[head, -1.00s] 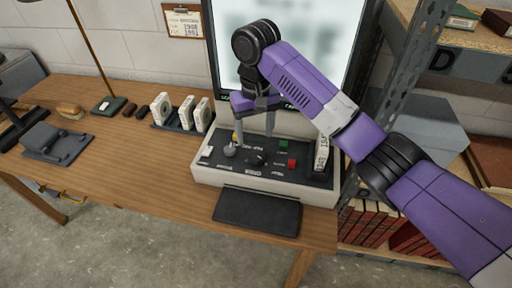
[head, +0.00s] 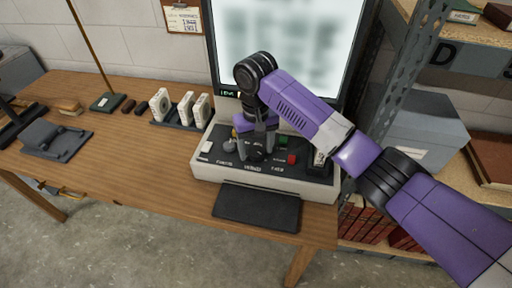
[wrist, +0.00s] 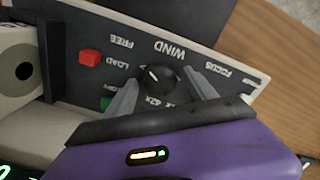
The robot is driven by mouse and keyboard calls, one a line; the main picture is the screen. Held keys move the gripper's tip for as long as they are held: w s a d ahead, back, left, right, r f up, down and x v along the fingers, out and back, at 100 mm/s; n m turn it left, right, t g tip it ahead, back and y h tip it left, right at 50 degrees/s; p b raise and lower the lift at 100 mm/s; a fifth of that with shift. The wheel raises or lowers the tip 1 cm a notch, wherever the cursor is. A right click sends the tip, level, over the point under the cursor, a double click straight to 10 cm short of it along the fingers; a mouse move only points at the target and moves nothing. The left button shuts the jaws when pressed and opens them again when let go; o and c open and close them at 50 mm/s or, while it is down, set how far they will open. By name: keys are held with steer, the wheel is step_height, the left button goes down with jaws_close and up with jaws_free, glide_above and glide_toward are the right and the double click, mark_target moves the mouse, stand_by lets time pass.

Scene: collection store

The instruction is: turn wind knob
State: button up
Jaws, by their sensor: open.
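The wind knob (wrist: 157,78) is a round black knob with a pale pointer mark, next to the word WIND on the dark control panel (wrist: 215,52). In the head view, the knob (head: 256,156) is low in the middle of the panel. My gripper (wrist: 163,88) is open, with one grey finger on each side of the knob. In the head view, my gripper (head: 256,150) points down over the panel. I cannot tell whether the fingers touch the knob.
A red button (head: 292,159) and a green button (head: 283,140) are right of the knob. A grey lever knob (head: 230,145) is left. A white reel (wrist: 18,72) stands at the panel's end. The lit screen (head: 285,45) rises behind. A dark pad (head: 257,207) lies in front.

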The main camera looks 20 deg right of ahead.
steer(key=c, duration=1.4)
steer(key=shift+r+p, duration=0.1)
steer(key=shift+p, duration=0.2)
steer(key=n+p, duration=0.3)
steer(key=n, duration=0.1)
steer(key=shift+r+n, duration=0.15)
steer(key=shift+n, duration=0.25)
steer(key=n+p, duration=0.2)
steer(key=n, duration=0.1)
steer(key=shift+n, duration=0.4)
steer(key=n+p, duration=0.1)
steer(key=n, duration=0.2)
steer(key=shift+w+n, duration=0.1)
steer(key=shift+n, duration=0.2)
steer(key=n+p, duration=0.1)
steer(key=n, duration=0.5)
steer(key=shift+p, duration=0.35)
steer(key=n, duration=0.5)
steer(key=shift+a+n, duration=0.1)
steer(key=shift+n, duration=0.2)
